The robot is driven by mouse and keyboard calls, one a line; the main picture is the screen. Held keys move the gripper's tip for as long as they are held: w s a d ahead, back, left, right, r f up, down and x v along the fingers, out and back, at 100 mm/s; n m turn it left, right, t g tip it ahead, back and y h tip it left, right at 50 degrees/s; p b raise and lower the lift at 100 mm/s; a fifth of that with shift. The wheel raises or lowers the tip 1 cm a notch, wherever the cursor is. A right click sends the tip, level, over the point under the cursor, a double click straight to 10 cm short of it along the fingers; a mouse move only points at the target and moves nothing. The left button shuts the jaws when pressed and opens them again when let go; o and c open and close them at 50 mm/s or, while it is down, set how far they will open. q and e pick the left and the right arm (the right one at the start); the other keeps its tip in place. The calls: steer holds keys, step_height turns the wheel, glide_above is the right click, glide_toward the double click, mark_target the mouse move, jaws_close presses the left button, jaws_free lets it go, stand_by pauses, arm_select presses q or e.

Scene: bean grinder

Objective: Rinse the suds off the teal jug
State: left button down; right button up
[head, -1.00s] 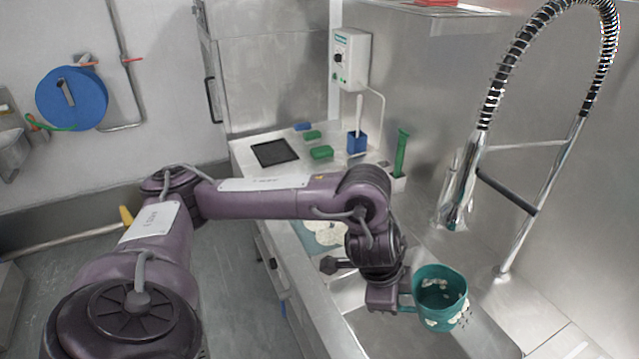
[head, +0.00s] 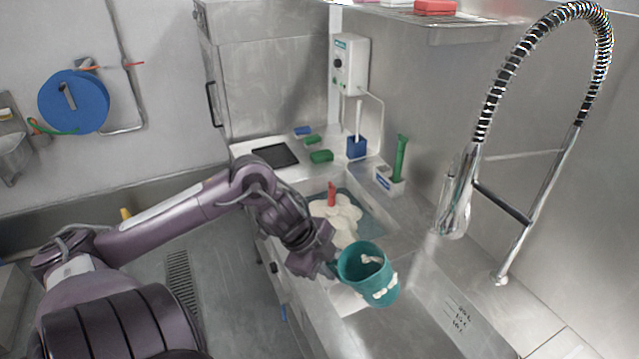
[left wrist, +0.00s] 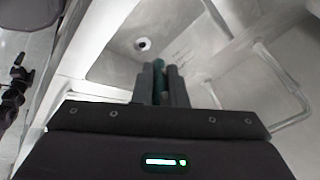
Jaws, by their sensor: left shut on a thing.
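The teal jug (head: 352,262) is tilted in the head view, with white suds on its outer side and some inside. My left gripper (head: 328,266) is shut on the jug's handle side and holds it above the sink basin (head: 410,325). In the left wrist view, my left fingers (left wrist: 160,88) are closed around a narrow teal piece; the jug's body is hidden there. The spray faucet (head: 455,205) hangs to the right of the jug, apart from it. My right gripper is not in view.
Another basin with suds and a red-handled thing (head: 331,195) lies behind the jug. The steel wall bounds the right.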

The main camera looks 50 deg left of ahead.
mark_target(364, 258)
arm_select(q)
steer(key=w, duration=0.1)
steer(key=w+b, duration=0.1)
steer(key=w, duration=0.1)
steer(key=w+b, duration=0.1)
steer(key=shift+w+d, duration=0.25)
steer(key=shift+d, duration=0.15)
steer(key=w+d, duration=0.1)
steer(key=w+d+f, duration=0.1)
steer(key=w, duration=0.1)
steer(key=shift+w+d+p, duration=0.15)
steer(key=shift+w+p, duration=0.05)
steer(key=shift+p, duration=0.2)
steer(key=shift+w+d+f+p, duration=0.3)
steer(key=shift+w+d, duration=0.25)
steer(key=shift+w, duration=0.35)
steer(key=shift+w+d+f+p, duration=0.25)
steer(key=shift+w+d, duration=0.3)
steer(key=shift+w, duration=0.35)
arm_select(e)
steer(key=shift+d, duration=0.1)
